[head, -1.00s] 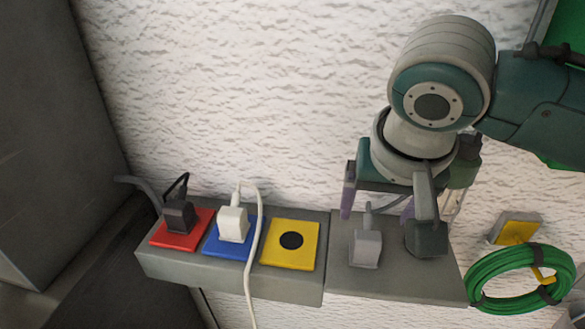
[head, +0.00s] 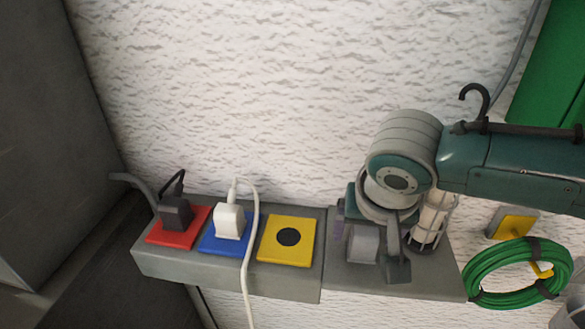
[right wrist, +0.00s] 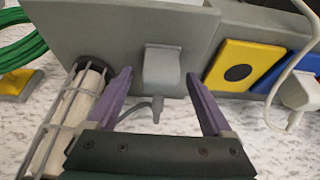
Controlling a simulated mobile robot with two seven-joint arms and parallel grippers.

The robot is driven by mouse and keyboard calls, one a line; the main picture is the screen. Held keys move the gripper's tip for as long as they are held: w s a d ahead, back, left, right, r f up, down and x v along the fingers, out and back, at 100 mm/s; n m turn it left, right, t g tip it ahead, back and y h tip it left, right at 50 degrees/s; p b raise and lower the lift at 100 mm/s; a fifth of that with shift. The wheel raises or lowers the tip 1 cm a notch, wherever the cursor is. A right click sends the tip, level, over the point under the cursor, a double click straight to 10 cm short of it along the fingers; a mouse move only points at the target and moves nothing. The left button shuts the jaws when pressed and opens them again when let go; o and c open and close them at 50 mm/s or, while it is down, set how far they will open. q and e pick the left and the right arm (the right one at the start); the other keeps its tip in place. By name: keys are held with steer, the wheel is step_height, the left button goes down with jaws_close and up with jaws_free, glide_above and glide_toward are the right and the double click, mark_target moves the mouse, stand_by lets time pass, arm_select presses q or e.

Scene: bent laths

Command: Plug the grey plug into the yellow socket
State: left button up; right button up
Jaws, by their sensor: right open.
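The grey plug (head: 362,244) stands on the bare grey right part of the ledge, and its cord shows in the right wrist view below the plug (right wrist: 161,70). The yellow socket (head: 288,240), a square plate with a dark round face, is empty, left of the plug; it also shows in the right wrist view (right wrist: 240,68). My right gripper (head: 361,229) is low over the plug. In the right wrist view its purple fingers (right wrist: 158,80) are open, one on each side of the plug, with gaps between. My left gripper is not in view.
A black plug (head: 176,212) sits on the red socket (head: 166,239), and a white plug (head: 230,222) on the blue socket (head: 212,243), its cord hanging over the front. A caged lamp (head: 430,222) is close right of my gripper. A green cable coil (head: 515,272) hangs farther right.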

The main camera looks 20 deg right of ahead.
mark_target(366, 229)
steer(key=shift+w+d+f, duration=0.1)
steer(key=shift+w+f, duration=0.1)
steer(key=shift+f, duration=0.3)
steer(key=shift+c, duration=0.2)
steer(key=c, duration=1.3)
steer(key=shift+r, duration=0.15)
steer(key=shift+r, duration=0.6)
step_height(366, 229, up, 19)
steer(key=p, duration=0.1)
steer(key=shift+f, duration=0.15)
